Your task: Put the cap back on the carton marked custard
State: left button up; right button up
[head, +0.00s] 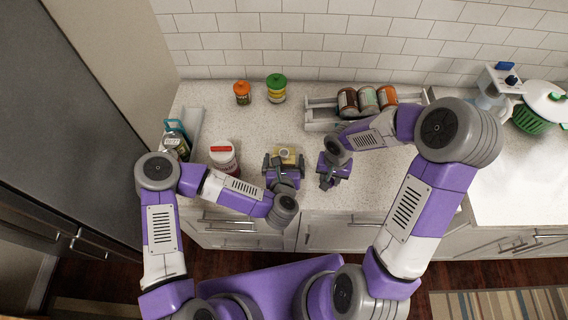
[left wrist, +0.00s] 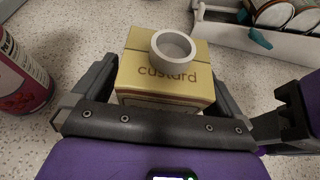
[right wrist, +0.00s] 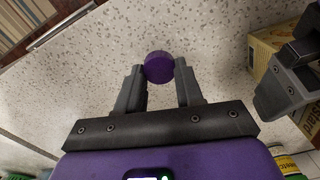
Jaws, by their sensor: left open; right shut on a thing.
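The custard carton (head: 288,154) is a yellow box on the counter. The left wrist view shows its top (left wrist: 140,75) marked "custard", with a bare pale ring-shaped spout (left wrist: 173,48). My left gripper (head: 284,161) is open, with a finger on each side of the carton. My right gripper (head: 327,184) is just right of the carton in the head view, shut on a round purple cap (right wrist: 159,67). The cap is held at the fingertips above the counter. The carton's side (right wrist: 262,55) and my left gripper (right wrist: 290,88) show at the right of the right wrist view.
Behind are an orange-lidded jar (head: 242,92), a green-topped jar (head: 277,88) and a white rack (head: 322,113) holding jars. A teal-handled item (head: 176,138) is far left. Mid-counter is clear.

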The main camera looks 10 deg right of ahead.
aim_at(284, 152)
pick_arm(q)
jog(key=shift+c, duration=0.2)
jog(key=shift+r, duration=0.1)
jog(key=c, duration=1.4)
jog(key=shift+o, duration=0.2)
notch_tip(284, 152, up, 10)
jog(key=shift+p, duration=0.55)
pick_arm(e)
jog(key=shift+r, duration=0.5)
pick_arm(q)
jog(key=o, duration=0.8)
jog(key=c, duration=1)
